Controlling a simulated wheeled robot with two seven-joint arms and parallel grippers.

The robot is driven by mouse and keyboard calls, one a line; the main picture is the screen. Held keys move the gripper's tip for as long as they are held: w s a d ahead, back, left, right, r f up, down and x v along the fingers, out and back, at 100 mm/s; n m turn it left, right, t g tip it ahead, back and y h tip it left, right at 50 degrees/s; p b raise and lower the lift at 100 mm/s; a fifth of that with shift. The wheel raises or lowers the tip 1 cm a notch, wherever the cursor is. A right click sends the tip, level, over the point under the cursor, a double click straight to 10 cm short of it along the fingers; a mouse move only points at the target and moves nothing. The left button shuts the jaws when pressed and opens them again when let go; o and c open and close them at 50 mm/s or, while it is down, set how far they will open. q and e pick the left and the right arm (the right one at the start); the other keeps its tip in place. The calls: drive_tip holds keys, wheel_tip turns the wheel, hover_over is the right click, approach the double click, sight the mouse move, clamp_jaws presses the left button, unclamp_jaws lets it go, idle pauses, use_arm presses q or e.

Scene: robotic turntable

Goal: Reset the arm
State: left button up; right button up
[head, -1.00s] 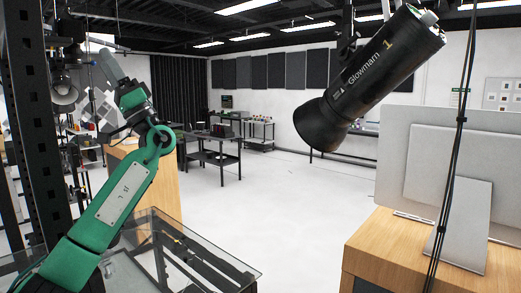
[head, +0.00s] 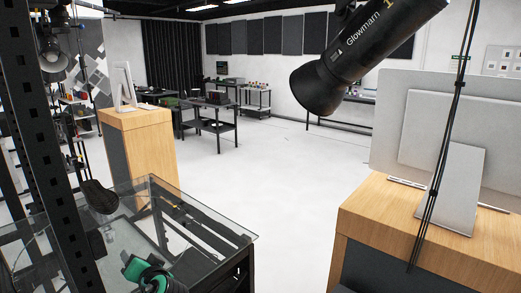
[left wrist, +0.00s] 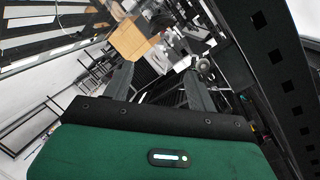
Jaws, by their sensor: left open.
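My left gripper (left wrist: 158,70) shows in the left wrist view with its two grey fingers spread apart. Nothing is between the fingers. In the head view only a small green and black part of my left arm shows at the bottom edge, in front of the glass-topped table (head: 215,222). The left gripper itself cannot be made out there. My right arm and gripper are in neither view.
A black upright post (head: 45,150) stands close on the left. A large black spotlight (head: 350,60) hangs at upper right. A wooden desk (head: 375,215) with grey panels is at right, a wooden counter (head: 150,130) at left. White floor (head: 270,180) lies open between.

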use_arm(q)
drive_tip(key=s+d+f+g+h, duration=0.2)
drive_tip(key=s+f+h, duration=0.1)
drive_tip(key=s+f, duration=0.5)
drive_tip(key=s+d+f+g+h, duration=0.2)
drive_tip(key=s+f+h, duration=0.1)
drive_tip(key=s+f, duration=0.55)
drive_tip(key=s+d+f+g+h, duration=0.2)
drive_tip(key=s+d, duration=0.1)
drive_tip(key=s, duration=0.7)
drive_tip(key=s+d+f+g+h, duration=0.1)
drive_tip(key=s+d+h, duration=0.15)
drive_tip(key=s, duration=0.75)
wheel_tip(320, 180, down, 34)
drive_tip(key=g+b, duration=0.2)
drive_tip(key=s+a+f, duration=0.1)
drive_tip(key=s+f, duration=0.8)
drive_tip(key=f, duration=0.1)
drive_tip(key=s+a+f+m+g+b, duration=0.1)
drive_tip(key=s+a+f, duration=0.1)
drive_tip(key=s+f, duration=0.7)
drive_tip(key=shift+s+a+f, duration=0.3)
drive_tip(key=shift+s+f, duration=0.1)
drive_tip(key=shift+s, duration=0.4)
